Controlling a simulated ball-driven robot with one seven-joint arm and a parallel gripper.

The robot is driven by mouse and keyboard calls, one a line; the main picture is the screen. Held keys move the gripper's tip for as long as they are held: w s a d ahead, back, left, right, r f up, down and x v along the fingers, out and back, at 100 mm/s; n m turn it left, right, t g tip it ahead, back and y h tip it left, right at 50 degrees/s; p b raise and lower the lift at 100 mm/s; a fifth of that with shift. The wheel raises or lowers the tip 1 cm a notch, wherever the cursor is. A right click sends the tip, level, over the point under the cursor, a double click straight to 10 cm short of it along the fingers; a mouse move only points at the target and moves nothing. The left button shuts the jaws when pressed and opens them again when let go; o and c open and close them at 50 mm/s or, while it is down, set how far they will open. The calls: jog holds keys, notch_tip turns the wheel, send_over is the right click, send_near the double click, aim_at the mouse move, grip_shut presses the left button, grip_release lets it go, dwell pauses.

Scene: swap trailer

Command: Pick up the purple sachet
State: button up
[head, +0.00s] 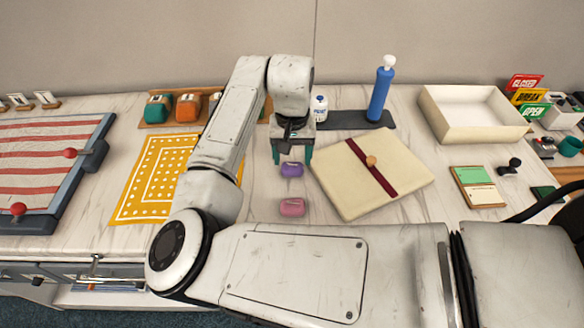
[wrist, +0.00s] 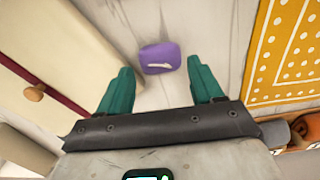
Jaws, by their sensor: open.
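The purple sachet (head: 292,170) lies on the marble-look counter, between the yellow patterned cloth and the cream box with a dark red band. In the wrist view the purple sachet (wrist: 160,57) shows ahead of the gap between my green fingers, with a small white mark on it. My gripper (head: 292,156) is open and points down just behind the sachet in the head view. In the wrist view my gripper (wrist: 163,82) has its fingers spread apart with nothing between them. A pink sachet (head: 292,207) lies nearer the counter's front edge.
The cream box (head: 340,185) lies close to the right of the sachets. The yellow cloth (head: 140,190) lies to the left. A blue pump (head: 380,92) and a white bottle (head: 319,108) stand behind. An open cream tray (head: 470,125) sits at the back right.

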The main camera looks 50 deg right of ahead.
aim_at(292, 166)
jog(key=shift+f, duration=1.95)
jog(key=shift+c, duration=0.4)
jog(key=c, duration=0.6)
